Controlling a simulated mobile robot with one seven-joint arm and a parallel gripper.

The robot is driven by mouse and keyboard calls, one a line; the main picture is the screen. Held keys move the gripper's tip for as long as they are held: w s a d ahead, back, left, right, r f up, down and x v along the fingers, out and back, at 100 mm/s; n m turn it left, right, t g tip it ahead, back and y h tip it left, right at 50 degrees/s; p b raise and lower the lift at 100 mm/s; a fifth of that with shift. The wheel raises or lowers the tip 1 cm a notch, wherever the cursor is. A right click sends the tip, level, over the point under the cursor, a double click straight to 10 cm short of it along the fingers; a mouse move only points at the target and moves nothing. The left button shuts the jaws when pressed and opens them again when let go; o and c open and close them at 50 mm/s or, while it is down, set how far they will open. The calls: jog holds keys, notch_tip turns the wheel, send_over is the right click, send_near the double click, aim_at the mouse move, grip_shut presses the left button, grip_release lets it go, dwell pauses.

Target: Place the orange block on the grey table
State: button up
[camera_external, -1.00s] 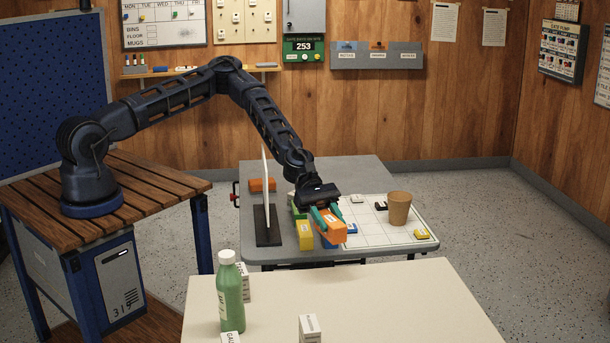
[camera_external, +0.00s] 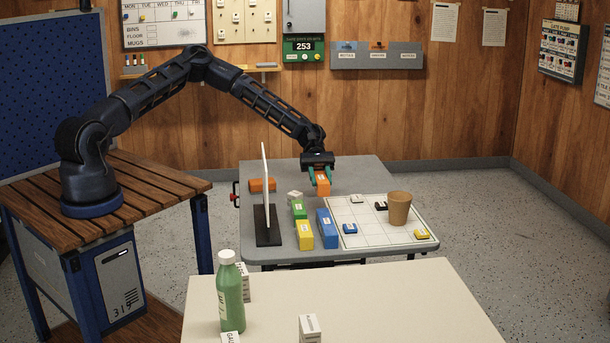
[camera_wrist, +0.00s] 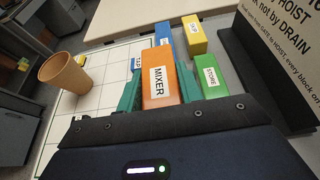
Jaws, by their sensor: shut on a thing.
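My gripper (camera_external: 319,176) is shut on an orange block (camera_external: 322,187) and holds it above the grey table (camera_external: 358,172). In the wrist view the block (camera_wrist: 159,92) reads MIXER and sits between my teal fingers. A second orange block (camera_external: 257,185) lies on the table at the left, partly hidden behind the upright white panel.
A green block (camera_external: 299,209), a yellow block (camera_external: 304,236) and a blue block (camera_external: 327,229) stand right of the white panel (camera_external: 265,190). A white grid board (camera_external: 375,228) bears a brown cup (camera_external: 398,208) and small tiles. The table's back is clear.

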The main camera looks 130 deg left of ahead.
jog(key=shift+s+a+f, duration=0.1)
jog(key=shift+s+a, duration=0.25)
jog(key=shift+s, duration=0.25)
jog(key=shift+s+a+f, duration=0.1)
jog(key=shift+s+a, duration=0.25)
jog(key=shift+s, duration=0.2)
jog(key=shift+f, duration=3.2)
jog(key=shift+f, duration=0.55)
jog(key=o, duration=1.2)
jog(key=shift+a, duration=0.1)
